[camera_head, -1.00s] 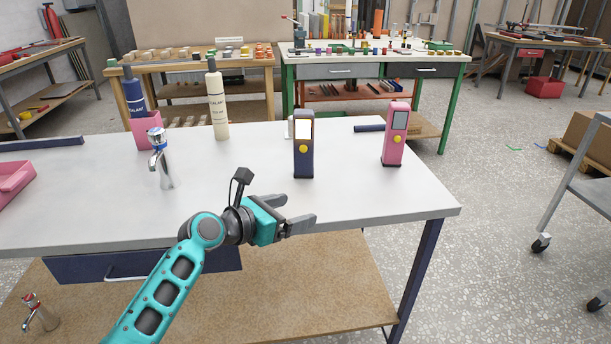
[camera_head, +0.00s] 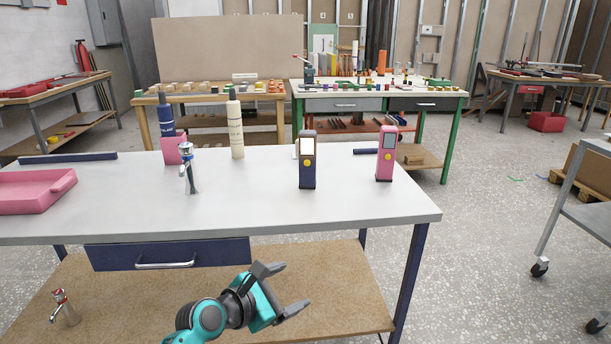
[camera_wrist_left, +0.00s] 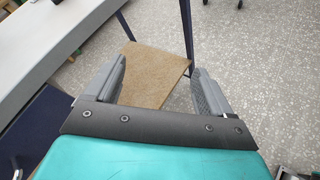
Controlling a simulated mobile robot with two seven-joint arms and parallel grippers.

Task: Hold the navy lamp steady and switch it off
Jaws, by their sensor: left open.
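The navy lamp (camera_head: 307,172) stands upright on the white table, with a lit pale panel at its top and a yellow button on its front. A pink lamp (camera_head: 386,155) of the same shape stands to its right; its panel is grey. My left gripper (camera_head: 289,289) is open and empty, in front of the table and below the level of its top, apart from the navy lamp. The left wrist view shows its two fingers (camera_wrist_left: 160,85) spread, with only the lower shelf and floor between them. My right gripper is not in view.
On the white table (camera_head: 250,205) stand a tap (camera_head: 188,172), a pink tray (camera_head: 35,192), a cream bottle (camera_head: 236,130) and a navy bottle (camera_head: 165,117). The drawer (camera_head: 170,254) below is shut. The tabletop in front of the navy lamp is clear.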

